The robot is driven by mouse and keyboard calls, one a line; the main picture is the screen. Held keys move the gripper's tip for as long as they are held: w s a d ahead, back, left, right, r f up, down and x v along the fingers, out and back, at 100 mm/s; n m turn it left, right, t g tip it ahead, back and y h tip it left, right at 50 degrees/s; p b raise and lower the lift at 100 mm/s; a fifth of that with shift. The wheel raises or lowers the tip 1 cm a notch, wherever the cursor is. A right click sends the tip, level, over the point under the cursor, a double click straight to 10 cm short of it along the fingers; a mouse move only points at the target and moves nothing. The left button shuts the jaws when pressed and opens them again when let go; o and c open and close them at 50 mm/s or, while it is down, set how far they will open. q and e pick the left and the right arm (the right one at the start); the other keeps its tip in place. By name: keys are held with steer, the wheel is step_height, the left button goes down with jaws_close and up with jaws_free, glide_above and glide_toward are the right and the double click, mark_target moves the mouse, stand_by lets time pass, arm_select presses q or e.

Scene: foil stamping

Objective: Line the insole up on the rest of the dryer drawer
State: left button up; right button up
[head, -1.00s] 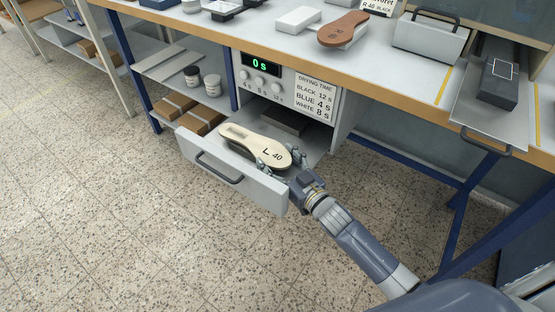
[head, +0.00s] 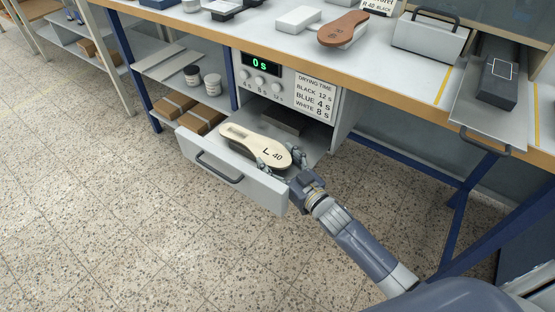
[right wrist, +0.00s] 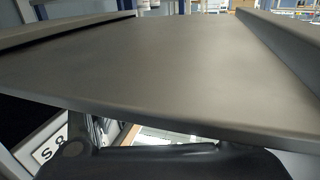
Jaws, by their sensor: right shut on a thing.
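The cream insole (head: 252,144) marked "L 40" is in the open dryer drawer (head: 222,165) in the head view. It lies lengthwise from back left to front right, its wide end at the right. My right gripper (head: 274,162) is shut on the insole near that wide end. Whether the insole touches the rest beneath it is hidden. A grey block (head: 285,122) shows farther back in the drawer. The right wrist view is filled mostly by a dark grey surface that I cannot name. My left gripper is not in view.
The dryer panel (head: 262,75) above the drawer reads "0 s", beside a drying-time sign (head: 314,97). The bench (head: 385,70) overhangs it and carries a brown insole (head: 342,28). Jars (head: 212,85) and boxes stand on the left shelf. The floor in front is clear.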

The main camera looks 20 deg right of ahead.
steer(key=shift+f, duration=0.1)
steer(key=o, duration=1.3)
steer(key=v, duration=1.2)
